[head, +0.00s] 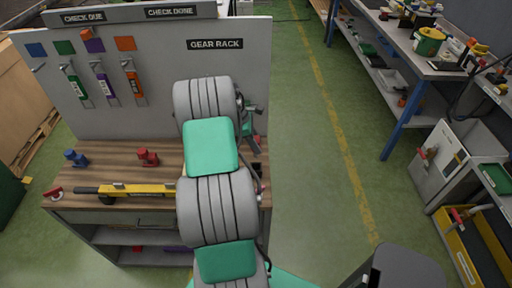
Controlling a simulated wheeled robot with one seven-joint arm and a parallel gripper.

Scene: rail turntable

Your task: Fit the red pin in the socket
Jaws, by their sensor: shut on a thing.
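My arm crosses the middle of the head view and hides much of the bench's right side. My gripper (251,112) shows only in part, as dark pieces just right of the arm, in front of the grey board. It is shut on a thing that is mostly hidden. A small red piece (257,143) shows just below it; I cannot tell if this is the red pin. Another red piece (148,157) stands on the bench (115,152), left of the arm. A blue piece (75,158) of like shape stands further left. I cannot make out the socket.
A yellow tool (140,190) with a black handle lies along the bench's front edge, near a red round thing (53,193). The grey gear rack board (165,85) rises behind, with tagged tools hanging. Green floor is clear to the right, before a blue-legged table (391,130).

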